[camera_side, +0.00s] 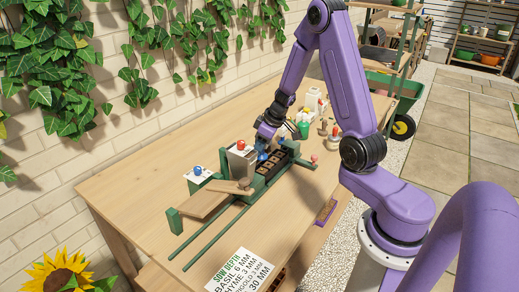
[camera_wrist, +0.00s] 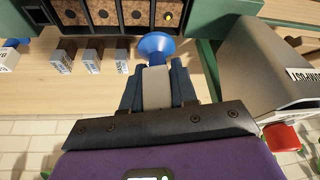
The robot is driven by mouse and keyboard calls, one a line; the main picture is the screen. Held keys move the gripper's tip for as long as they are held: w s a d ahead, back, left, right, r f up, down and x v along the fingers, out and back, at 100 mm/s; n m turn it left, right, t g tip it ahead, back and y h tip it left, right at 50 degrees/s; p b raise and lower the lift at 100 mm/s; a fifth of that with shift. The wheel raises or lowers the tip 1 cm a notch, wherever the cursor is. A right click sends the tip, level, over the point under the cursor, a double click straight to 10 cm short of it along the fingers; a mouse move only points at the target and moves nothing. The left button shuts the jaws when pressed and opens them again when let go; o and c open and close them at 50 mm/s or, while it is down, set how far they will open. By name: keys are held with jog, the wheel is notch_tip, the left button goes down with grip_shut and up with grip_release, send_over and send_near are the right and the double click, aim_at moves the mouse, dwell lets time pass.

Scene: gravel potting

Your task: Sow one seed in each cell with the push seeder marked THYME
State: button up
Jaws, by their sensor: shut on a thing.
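My gripper (camera_wrist: 157,88) is shut on a push seeder with a pale body (camera_wrist: 156,86) and a blue funnel-shaped end (camera_wrist: 156,45). No name on the held seeder can be read. The blue end is at the near edge of the black cell tray (camera_wrist: 122,30), close to the right-hand cells.
A grey hopper (camera_side: 241,162) with a red knob stands left of the tray, near a blue-topped box (camera_side: 198,173). Several small labelled blocks (camera_wrist: 92,57) sit beside the tray in the wrist view. Green rails (camera_side: 215,238) and a sow-depth card (camera_side: 240,272) are in front.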

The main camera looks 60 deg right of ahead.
jog(key=shift+s+d+r+n+y, duration=0.1)
jog(key=shift+s+d+n+y, duration=0.2)
jog(key=shift+d+n, duration=0.5)
jog(key=shift+s+d+n, duration=0.25)
jog(key=shift+s+n, duration=0.1)
jog(key=shift+n, duration=0.25)
jog(key=shift+f, duration=1.35)
jog(key=shift+f, duration=0.65)
jog(key=shift+r, duration=1.5)
jog(key=d, duration=0.2)
jog(key=d+r, duration=0.1)
jog(key=shift+d, duration=0.35)
jog(key=shift+f, duration=1.35)
